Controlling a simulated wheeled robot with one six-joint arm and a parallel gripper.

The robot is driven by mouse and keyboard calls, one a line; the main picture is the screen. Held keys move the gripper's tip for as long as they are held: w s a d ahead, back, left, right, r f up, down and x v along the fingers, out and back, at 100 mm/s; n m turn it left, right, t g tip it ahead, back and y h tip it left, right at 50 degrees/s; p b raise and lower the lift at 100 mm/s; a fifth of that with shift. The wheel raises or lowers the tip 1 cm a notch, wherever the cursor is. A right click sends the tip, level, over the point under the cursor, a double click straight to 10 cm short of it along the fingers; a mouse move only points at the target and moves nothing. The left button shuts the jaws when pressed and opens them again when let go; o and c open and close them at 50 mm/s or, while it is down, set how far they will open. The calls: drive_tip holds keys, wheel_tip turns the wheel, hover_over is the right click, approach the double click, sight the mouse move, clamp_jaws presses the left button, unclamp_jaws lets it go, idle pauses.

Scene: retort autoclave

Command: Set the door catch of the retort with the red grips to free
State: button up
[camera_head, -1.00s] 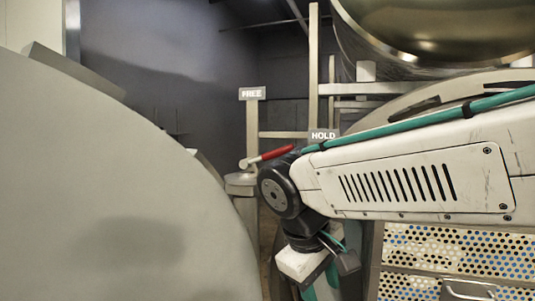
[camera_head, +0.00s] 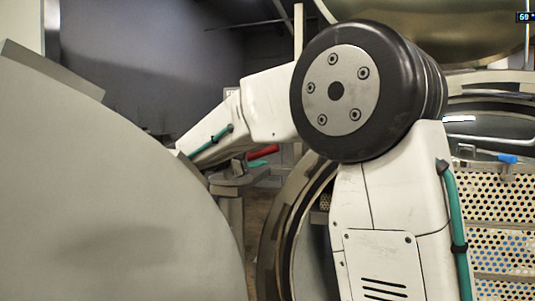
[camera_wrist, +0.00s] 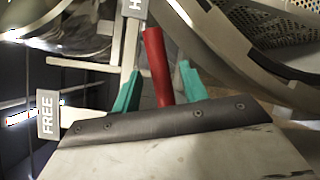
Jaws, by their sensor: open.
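The red grip (camera_wrist: 153,48) of the door catch lies between the two teal fingers of my gripper (camera_wrist: 159,74), which is open. It points towards the HOLD plate (camera_wrist: 134,8), partly cut off at the top of the wrist view. The FREE plate (camera_wrist: 47,115) is at the left there. In the head view a short piece of the red grip (camera_head: 262,152) shows above the catch post (camera_head: 238,184), with a teal finger (camera_head: 259,163) beside it. My arm covers the catch pivot and most of the FREE plate (camera_head: 229,93).
A large grey round door (camera_head: 110,190) fills the left, close to my wrist. The open retort mouth (camera_head: 285,215) with a perforated basket (camera_head: 500,225) is at the right, behind my arm. Another metal vessel (camera_head: 470,40) hangs above.

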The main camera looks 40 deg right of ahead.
sight(267, 152)
drive_tip(key=shift+w+d, duration=0.15)
drive_tip(key=shift+d, duration=1)
drive_tip(key=shift+w+d, duration=0.15)
drive_tip(key=shift+d, duration=1)
clamp_jaws()
